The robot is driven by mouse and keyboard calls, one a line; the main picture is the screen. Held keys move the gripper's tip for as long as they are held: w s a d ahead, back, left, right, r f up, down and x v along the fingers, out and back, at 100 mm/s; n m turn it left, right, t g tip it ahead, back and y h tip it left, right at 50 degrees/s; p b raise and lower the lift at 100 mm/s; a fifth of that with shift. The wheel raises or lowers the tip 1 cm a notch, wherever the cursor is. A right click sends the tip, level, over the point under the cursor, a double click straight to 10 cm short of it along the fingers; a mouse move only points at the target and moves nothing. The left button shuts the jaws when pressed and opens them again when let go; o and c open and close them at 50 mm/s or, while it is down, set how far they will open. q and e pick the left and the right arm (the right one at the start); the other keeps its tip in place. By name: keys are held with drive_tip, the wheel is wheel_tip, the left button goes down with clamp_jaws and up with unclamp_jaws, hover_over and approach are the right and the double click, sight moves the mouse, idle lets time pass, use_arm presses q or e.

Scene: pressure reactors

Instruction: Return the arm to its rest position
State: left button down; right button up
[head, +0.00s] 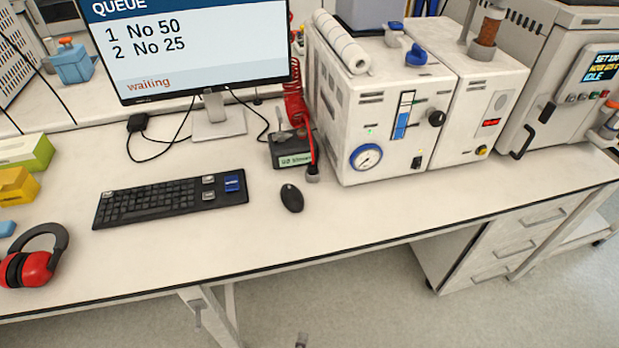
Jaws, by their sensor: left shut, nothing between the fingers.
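My left gripper (301,341) shows only as a small dark tip at the bottom edge of the head view. It is in front of and below the bench's front edge, over the floor and apart from the bench. Its fingers are shut with nothing between them. The rest of the gripper and its arm are outside the picture. My right gripper is not in view.
The white bench (350,215) holds a keyboard (165,203), mouse (291,197), monitor (190,50), red ear defenders (38,262) and a white gauge unit (385,120). Drawers (510,245) stand below right. Open floor (370,305) lies before the bench.

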use_arm(q)
drive_tip(key=s+a+f+m+g+b, duration=0.1)
drive_tip(key=s+a+f+m+g, duration=0.25)
drive_tip(key=s+f+m, duration=0.35)
drive_tip(key=s+a+f+m+g, duration=0.2)
drive_tip(key=s+a+f+m, duration=0.3)
drive_tip(key=f, duration=0.3)
drive_tip(key=s+a+f+m+g+y, duration=0.1)
drive_tip(key=s+a+f+m+g, duration=0.2)
drive_tip(key=s+a, duration=0.2)
drive_tip(key=s+a+f+m+g, duration=0.3)
drive_tip(key=s+a, duration=0.3)
drive_tip(key=s, duration=0.3)
drive_tip(key=shift+f+m+y+b, duration=0.4)
drive_tip(key=shift+f+m, duration=0.1)
drive_tip(key=shift+f, duration=0.1)
